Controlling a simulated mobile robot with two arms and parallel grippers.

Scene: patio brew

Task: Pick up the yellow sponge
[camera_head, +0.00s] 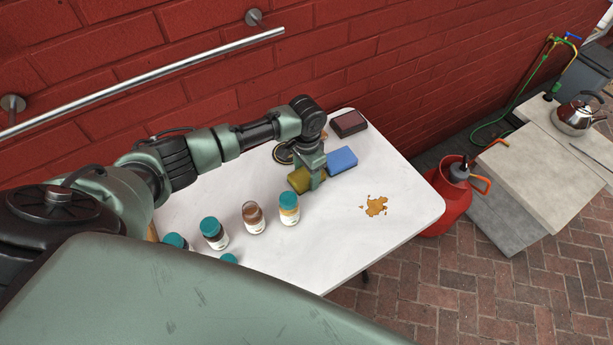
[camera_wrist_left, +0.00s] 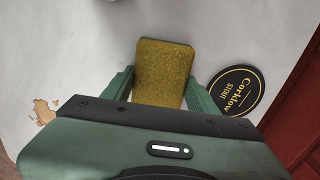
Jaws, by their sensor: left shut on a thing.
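The yellow sponge (camera_head: 299,180) lies on the white table (camera_head: 336,237), beside a blue sponge (camera_head: 342,159). My left gripper (camera_head: 315,181) reaches down over the yellow sponge and is shut on it. In the left wrist view the yellow sponge (camera_wrist_left: 163,72) sits between the two green fingers of my left gripper (camera_wrist_left: 160,95). Its near end is hidden behind the gripper body. I cannot tell whether it is lifted off the table. My right gripper is in neither view.
Several jars, such as one with a teal lid (camera_head: 289,208), stand at the table's front left. A dark block (camera_head: 348,123) lies near the brick wall (camera_head: 270,70). A black coaster (camera_wrist_left: 237,92) lies beside the sponge. A brown spill (camera_head: 374,206) marks the right part.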

